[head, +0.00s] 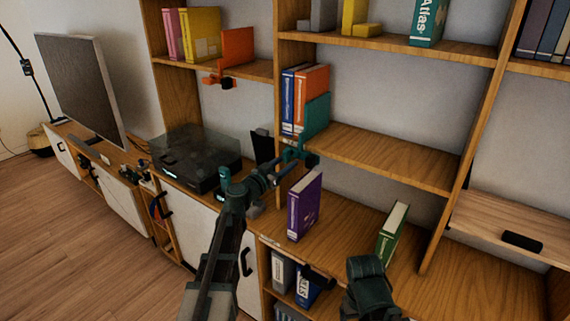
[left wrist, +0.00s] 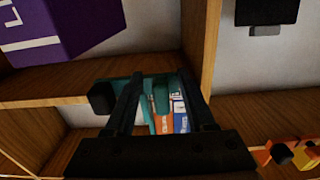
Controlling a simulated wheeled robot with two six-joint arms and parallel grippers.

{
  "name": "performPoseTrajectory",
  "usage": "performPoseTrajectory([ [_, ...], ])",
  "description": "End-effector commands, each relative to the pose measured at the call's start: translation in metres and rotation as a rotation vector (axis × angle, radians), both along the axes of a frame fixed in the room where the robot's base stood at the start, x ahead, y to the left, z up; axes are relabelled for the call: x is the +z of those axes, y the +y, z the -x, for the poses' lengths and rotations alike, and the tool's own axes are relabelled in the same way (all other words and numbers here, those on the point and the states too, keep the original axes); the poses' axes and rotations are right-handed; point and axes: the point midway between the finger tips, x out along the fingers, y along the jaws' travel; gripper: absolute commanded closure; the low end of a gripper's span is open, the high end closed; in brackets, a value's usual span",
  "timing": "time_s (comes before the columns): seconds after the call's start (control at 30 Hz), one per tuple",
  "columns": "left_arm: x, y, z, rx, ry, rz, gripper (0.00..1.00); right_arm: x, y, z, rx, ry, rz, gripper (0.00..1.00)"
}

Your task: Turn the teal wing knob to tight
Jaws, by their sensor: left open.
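A teal bookend (head: 317,116) stands on the middle shelf beside upright books. Its teal clamp and wing knob (head: 304,154) are at the shelf's front edge. My left gripper (head: 283,167) reaches up to the knob from the front left. In the left wrist view, the teal knob (left wrist: 160,96) shows between the two spread fingers of the left gripper (left wrist: 163,82), which is open. I cannot tell whether the fingers touch it. The knob's exact angle is unclear. My right gripper (head: 366,285) is at the bottom of the head view, away from the shelf; its fingers are not clear.
A purple book (head: 304,207) stands on the counter below the knob, close to the left arm. A dark turntable (head: 195,160) sits to the left. An orange bookend (head: 237,47) is clamped on the upper left shelf. A green book (head: 392,232) leans farther right.

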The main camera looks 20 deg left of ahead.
Motion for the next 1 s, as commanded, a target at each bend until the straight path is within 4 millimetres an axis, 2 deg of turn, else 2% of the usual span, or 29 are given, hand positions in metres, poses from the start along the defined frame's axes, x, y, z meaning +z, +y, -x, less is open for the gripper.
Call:
performPoseTrajectory([
  [0.27,0.0,-0.0002,-0.0005,0.0,0.0,0.0,0.47,0.0,0.0,0.0,0.0,0.0,0.0,0.2],
  [0.57,0.0,0.0,-0.0004,0.0,0.0,0.0,1.0,0.0,0.0,0.0,0.0,0.0,0.0,0.2],
  [1.0,0.0002,-0.0009,0.0,0.0,0.013,0.035,1.0,0.0002,0.0,0.0,0.0,0.0,0.0,0.2],
])
